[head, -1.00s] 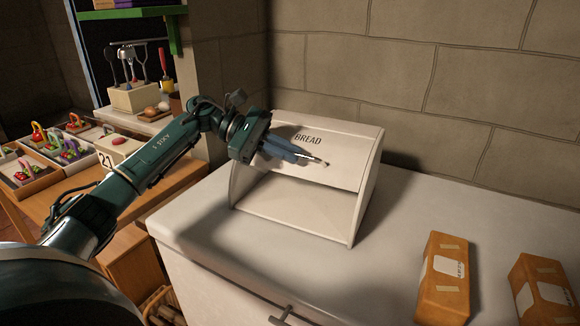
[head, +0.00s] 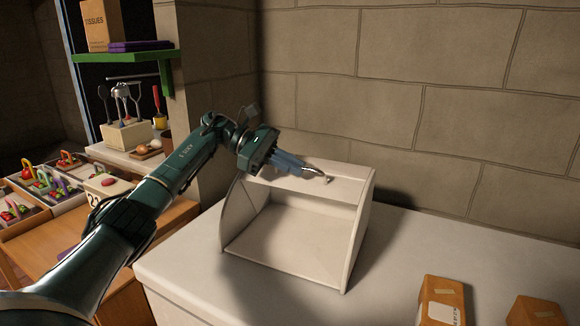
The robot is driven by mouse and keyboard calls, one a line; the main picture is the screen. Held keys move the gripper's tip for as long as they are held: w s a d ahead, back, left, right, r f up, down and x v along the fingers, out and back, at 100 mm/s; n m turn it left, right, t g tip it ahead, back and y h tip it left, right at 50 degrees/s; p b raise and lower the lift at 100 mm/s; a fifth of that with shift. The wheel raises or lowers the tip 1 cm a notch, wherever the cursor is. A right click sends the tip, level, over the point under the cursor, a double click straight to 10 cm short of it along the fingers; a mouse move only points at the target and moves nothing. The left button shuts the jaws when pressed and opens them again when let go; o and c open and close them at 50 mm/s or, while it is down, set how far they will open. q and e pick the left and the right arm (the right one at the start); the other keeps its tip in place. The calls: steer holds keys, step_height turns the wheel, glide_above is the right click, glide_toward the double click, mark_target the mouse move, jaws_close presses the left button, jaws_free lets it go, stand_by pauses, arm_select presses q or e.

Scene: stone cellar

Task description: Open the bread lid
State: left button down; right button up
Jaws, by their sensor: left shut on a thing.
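The white bread box (head: 292,240) stands on the white counter, with its front open and its empty inside showing. Its lid (head: 338,183) is raised to the top of the box, and the BREAD lettering is out of sight. My left gripper (head: 322,177) is at the lid's upper edge, shut on the small lid knob (head: 327,181). The gripper's fingers partly cover the lid. My right gripper is not in view.
Two orange-brown packages (head: 442,300) (head: 536,311) lie on the counter (head: 400,250) at the right. A stone wall (head: 400,110) stands close behind the box. A wooden table with produce trays (head: 60,175) and a utensil holder (head: 127,135) are at the left.

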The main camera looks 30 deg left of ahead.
arm_select(q)
steer(key=c, duration=1.6)
jaws_free()
steer(key=shift+o, duration=0.2)
steer(key=v, duration=1.1)
steer(key=shift+r, duration=0.15)
steer(key=shift+p+v, duration=0.7)
steer(key=shift+v, duration=0.2)
steer(key=shift+a, duration=0.15)
